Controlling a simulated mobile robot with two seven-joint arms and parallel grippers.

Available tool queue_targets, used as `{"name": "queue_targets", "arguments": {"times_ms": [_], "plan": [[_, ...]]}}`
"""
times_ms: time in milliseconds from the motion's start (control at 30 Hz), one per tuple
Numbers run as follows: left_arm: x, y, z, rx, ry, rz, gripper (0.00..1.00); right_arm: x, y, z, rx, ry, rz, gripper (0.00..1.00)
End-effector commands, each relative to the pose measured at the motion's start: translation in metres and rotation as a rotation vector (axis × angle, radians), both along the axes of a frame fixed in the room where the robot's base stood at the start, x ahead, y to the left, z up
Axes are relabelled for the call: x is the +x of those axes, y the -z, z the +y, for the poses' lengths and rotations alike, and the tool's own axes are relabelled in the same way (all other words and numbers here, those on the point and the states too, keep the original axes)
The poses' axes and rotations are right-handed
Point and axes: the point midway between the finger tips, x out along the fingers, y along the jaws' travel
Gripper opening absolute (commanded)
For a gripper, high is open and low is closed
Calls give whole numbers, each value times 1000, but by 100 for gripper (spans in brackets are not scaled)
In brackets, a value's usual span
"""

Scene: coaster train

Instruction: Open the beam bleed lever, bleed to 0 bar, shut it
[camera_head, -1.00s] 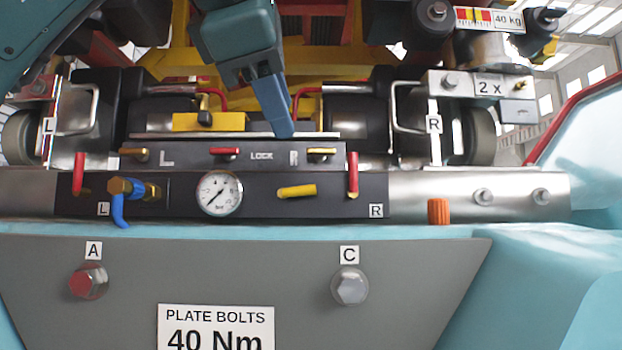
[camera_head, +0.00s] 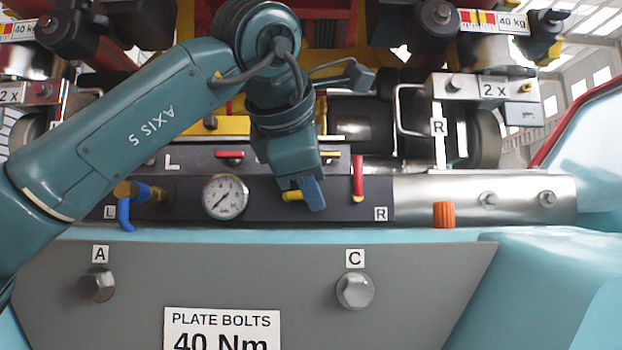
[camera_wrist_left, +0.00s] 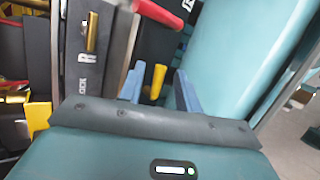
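The yellow lever (camera_head: 292,195), likely the beam bleed lever, sits on the dark beam panel (camera_head: 270,211) right of the round pressure gauge (camera_head: 226,197). The gauge needle lies along a lower-left to upper-right line; its scale is too small to read. My left gripper (camera_head: 312,194) is at the yellow lever's right end and partly covers it. In the left wrist view its two blue fingers (camera_wrist_left: 159,88) are apart, with the yellow lever (camera_wrist_left: 158,79) between them; I cannot tell whether either finger touches it. My right gripper is not in view.
A red lever (camera_head: 358,177) stands upright just right of my left gripper. A blue lever (camera_head: 125,213) hangs at the panel's left end. An orange knob (camera_head: 444,214) sits right of the panel. Bolts A (camera_head: 97,285) and C (camera_head: 355,290) are on the grey plate below.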

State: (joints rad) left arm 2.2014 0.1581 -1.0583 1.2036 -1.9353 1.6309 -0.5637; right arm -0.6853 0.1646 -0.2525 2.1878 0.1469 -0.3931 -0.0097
Motion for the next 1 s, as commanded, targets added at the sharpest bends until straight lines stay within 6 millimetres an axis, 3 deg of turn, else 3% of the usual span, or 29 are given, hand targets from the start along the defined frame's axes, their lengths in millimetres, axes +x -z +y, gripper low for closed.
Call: {"name": "queue_targets", "arguments": {"times_ms": [433, 1000], "plan": [[0, 0, 0, 0, 0, 0, 1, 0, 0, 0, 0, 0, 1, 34], [-1, 3, -2, 137, 0, 0, 0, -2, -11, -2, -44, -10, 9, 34]]}}
